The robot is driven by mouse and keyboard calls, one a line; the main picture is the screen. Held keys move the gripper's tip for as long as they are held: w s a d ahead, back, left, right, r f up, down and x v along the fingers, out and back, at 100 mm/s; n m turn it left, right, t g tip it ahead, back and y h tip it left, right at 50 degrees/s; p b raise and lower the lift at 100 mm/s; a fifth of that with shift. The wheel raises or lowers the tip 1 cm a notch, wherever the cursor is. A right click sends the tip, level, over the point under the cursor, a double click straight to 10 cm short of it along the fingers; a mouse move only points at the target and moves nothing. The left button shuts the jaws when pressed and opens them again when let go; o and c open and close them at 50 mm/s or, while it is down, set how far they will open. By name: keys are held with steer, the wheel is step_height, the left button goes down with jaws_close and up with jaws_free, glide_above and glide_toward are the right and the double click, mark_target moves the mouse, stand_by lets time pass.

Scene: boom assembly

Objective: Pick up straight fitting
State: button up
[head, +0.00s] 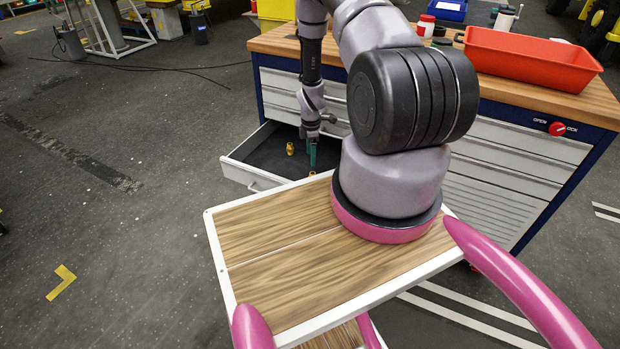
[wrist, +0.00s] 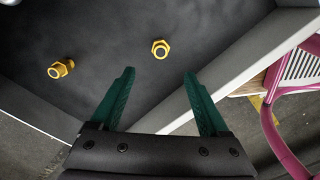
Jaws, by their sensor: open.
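Two brass-yellow fittings are in the open drawer. One fitting (wrist: 160,48) shows its round end upward in the wrist view, just ahead of the space between my fingertips. In the head view its top (head: 312,174) barely shows behind my deck's edge. The other fitting (wrist: 60,69) is tilted in view to the left, and stands farther back in the head view (head: 290,148). I cannot tell for sure which is the straight one. My gripper (wrist: 159,74) has its teal fingers apart with nothing between them. It points down into the drawer in the head view (head: 311,157).
The drawer (head: 237,174) is pulled out of the workbench, and its walls (wrist: 225,77) rise close to my right finger. The dark drawer floor around the fittings is clear. A red tray (head: 530,62) sits on the wooden bench top.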

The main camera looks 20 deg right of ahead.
mark_target(313, 173)
step_height(313, 173, down, 6)
steer(key=shift+r, duration=0.2)
steer(key=shift+s+d+f, duration=0.1)
steer(key=shift+d+f, duration=0.1)
steer(key=shift+f, duration=1.1)
steer(key=shift+d+f, duration=0.2)
steer(key=shift+f, duration=1.1)
jaws_close()
